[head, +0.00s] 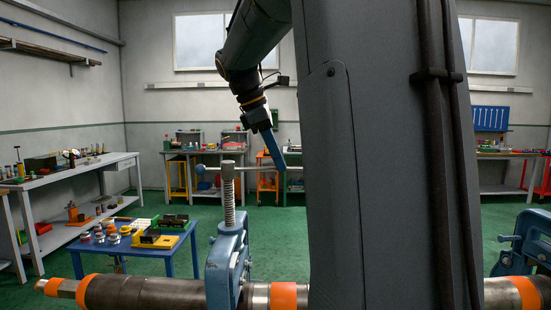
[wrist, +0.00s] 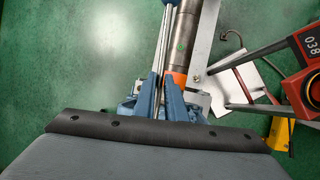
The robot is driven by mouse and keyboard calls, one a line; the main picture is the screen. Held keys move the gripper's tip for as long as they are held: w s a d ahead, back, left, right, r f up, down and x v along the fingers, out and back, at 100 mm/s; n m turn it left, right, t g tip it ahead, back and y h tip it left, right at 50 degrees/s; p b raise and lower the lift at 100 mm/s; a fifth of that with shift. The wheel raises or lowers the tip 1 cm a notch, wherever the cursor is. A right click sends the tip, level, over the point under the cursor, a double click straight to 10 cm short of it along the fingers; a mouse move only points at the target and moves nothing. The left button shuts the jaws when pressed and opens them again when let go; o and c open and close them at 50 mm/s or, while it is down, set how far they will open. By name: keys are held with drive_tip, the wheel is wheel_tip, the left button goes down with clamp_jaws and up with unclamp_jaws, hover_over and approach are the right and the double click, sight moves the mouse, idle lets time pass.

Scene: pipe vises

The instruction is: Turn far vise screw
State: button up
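A blue vise (head: 226,262) grips a dark horizontal pipe (head: 165,292) at the lower centre-left of the head view. Its threaded screw (head: 229,205) stands upright, topped by a silver handle bar (head: 245,168) with a blue knob at its left end. My gripper (head: 281,163) points down at the bar's right part. In the wrist view, the two blue fingers of my gripper (wrist: 162,78) lie close on both sides of the silver handle bar (wrist: 167,40) and look shut on it. The exact contact is small and partly hidden. A second blue vise (head: 526,245) stands at the right edge.
A low blue table (head: 165,256) with small parts stands left of the vise. Workbenches (head: 105,165) line the left and back walls. A red device on a stand (wrist: 310,65) shows at the wrist view's right. Green floor is open between. My column hides the centre-right.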

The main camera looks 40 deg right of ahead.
drive_tip(key=o, duration=0.4)
drive_tip(key=shift+r, duration=0.1)
drive_tip(key=b+v, duration=0.1)
drive_tip(key=v, duration=0.6)
drive_tip(key=shift+a+r, duration=0.15)
drive_tip(key=shift+r, duration=0.2)
